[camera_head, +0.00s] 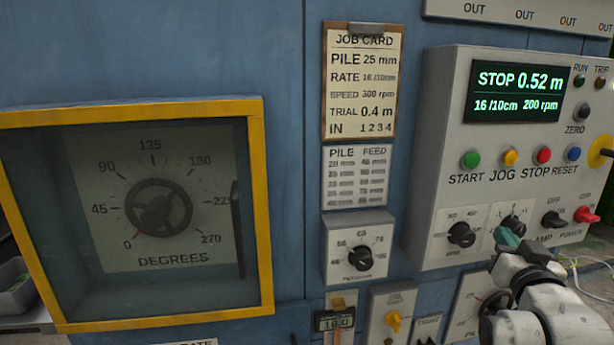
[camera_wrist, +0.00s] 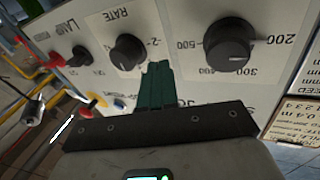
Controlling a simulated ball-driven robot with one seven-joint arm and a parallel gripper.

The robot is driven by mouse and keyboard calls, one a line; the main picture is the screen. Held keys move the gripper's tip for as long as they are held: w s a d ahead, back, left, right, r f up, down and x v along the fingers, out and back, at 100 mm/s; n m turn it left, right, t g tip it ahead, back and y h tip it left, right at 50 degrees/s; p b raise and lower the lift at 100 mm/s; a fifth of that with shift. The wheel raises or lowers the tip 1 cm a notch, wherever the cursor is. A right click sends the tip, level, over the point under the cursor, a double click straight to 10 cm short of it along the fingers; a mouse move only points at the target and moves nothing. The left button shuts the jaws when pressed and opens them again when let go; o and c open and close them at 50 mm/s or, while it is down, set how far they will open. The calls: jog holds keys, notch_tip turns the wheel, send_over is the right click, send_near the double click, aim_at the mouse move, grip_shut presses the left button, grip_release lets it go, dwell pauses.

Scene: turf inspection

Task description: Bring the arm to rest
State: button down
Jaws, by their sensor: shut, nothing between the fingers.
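My gripper (camera_head: 508,238) is at the lower right of the head view, in front of the grey control panel (camera_head: 440,150). Its green fingers are shut with nothing between them. They cover the lower part of the rate knob (camera_head: 514,223). In the wrist view my gripper (camera_wrist: 157,68) points at the panel, its tips between the rate knob (camera_wrist: 127,52) and the larger black knob (camera_wrist: 230,43). I cannot tell whether the tips touch the panel. My white arm reaches in from the bottom right of the head view.
The display (camera_head: 514,92) reads STOP 0.52 m. A lamp switch (camera_head: 554,219) and a red power switch (camera_head: 586,214) sit right of my gripper. A yellow-framed window (camera_head: 262,200) with a degree dial is at left. A job card (camera_head: 362,80) hangs between. Cables (camera_head: 590,262) lie at right.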

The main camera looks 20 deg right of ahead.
jog(key=s+a+f+n+g+y, duration=0.1)
jog(key=a+f+n+g+y, duration=0.25)
jog(key=a+f, duration=0.65)
jog(key=s+a+f+n+g+y, duration=0.25)
jog(key=a+f+y, duration=0.25)
jog(key=a+f, duration=0.6)
jog(key=s+a+f+n+g+y, duration=0.35)
jog(key=s+a+f, duration=0.35)
jog(key=s+f, duration=0.35)
jog(key=s+d+f+m+g, duration=0.1)
jog(key=s+f+g, duration=0.3)
jog(key=s, duration=0.4)
jog(key=shift+s+d+f+h, duration=0.35)
jog(key=shift+d+f+h, duration=0.05)
jog(key=shift+f, duration=0.45)
jog(key=shift+m+g, duration=0.25)
